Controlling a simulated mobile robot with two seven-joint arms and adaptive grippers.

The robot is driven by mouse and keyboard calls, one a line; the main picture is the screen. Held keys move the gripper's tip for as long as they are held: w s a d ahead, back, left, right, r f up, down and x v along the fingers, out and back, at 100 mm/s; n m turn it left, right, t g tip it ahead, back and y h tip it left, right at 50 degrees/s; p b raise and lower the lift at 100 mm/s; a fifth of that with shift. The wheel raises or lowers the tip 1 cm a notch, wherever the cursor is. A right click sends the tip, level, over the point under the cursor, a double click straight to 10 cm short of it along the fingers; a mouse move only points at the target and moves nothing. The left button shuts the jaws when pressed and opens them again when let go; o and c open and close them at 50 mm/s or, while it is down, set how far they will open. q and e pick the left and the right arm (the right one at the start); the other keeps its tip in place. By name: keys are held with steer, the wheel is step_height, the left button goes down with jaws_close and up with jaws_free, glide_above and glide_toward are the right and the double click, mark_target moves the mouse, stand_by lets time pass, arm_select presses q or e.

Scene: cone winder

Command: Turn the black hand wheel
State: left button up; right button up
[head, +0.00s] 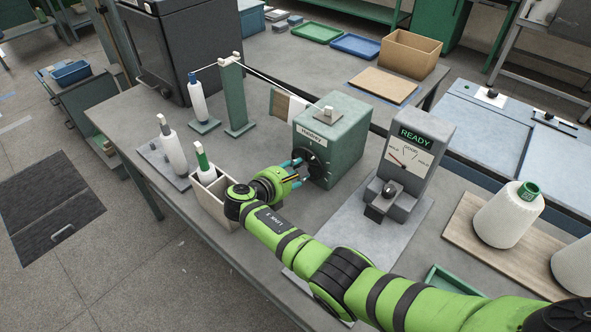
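The black hand wheel (316,167) is on the left face of the green winder box (338,140), which has a white label. Part of the wheel is hidden behind my gripper. My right gripper (298,172) comes in from the lower right on a green arm. Its two bluish fingers are spread apart and point at the wheel, close to its face. I cannot tell if they touch it. Nothing shows between the fingers. My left gripper is not in view.
A gauge stand reading READY (423,136) stands right of the winder. A pale bin with a green-topped bobbin (204,166) sits just left of my gripper. A green post (233,95) carries thread behind. Large white cones (507,216) stand on a wooden board at the right.

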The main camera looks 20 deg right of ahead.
steer(key=shift+w+d+r+n, duration=0.2)
steer(key=shift+d+r+n, duration=0.05)
steer(key=shift+n, duration=0.05)
stand_by(0.4)
steer(key=o, duration=1.2)
steer(key=shift+w+f, duration=0.1)
steer(key=shift+f, duration=0.2)
steer(key=shift+a+r, duration=0.1)
step_height(320, 180, up, 10)
steer(key=shift+f, duration=0.1)
